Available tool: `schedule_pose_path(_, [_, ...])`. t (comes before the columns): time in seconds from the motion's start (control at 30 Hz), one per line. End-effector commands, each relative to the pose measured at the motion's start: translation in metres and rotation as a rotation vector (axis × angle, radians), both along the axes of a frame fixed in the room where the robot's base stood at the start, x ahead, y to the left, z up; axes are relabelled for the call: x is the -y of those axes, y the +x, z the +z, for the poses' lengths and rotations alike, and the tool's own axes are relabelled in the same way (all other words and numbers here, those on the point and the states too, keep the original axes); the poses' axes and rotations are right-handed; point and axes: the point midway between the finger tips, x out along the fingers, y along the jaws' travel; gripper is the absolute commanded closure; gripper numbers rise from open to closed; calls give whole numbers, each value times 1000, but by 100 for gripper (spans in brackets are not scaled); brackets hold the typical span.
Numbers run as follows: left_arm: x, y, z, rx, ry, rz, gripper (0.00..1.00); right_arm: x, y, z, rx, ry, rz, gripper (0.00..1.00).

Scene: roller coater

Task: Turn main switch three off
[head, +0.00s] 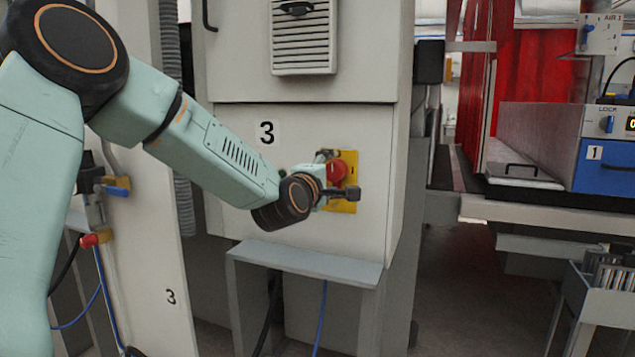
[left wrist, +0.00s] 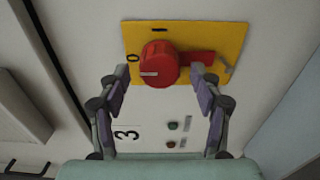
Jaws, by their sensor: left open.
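Main switch three is a red rotary knob (head: 338,171) with a red handle on a yellow plate (head: 351,157), on the grey cabinet front marked 3. In the left wrist view the red knob (left wrist: 159,64) shows a white mark, and the handle points right. Contact with the handle cannot be told. My right gripper is not in view.
A grey shelf (head: 305,262) juts out below the switch. A vented panel (head: 304,40) is above. A post with valves (head: 97,238) stands left; a blue unit (head: 605,165) is at right.

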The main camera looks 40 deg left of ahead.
Motion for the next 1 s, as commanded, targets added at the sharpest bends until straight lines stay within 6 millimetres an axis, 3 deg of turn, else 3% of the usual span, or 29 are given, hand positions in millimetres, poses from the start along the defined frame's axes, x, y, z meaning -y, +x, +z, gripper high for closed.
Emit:
schedule_pose_path(0.5, [19, -79, 0, 1, -7, 1, 35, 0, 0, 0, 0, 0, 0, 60])
schedule_pose_path(0.7, [23, -91, 0, -1, -1, 0, 35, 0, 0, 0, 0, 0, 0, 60])
schedule_pose_path(1.0, [24, -93, -1, -2, 0, 0, 35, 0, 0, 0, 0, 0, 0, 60])
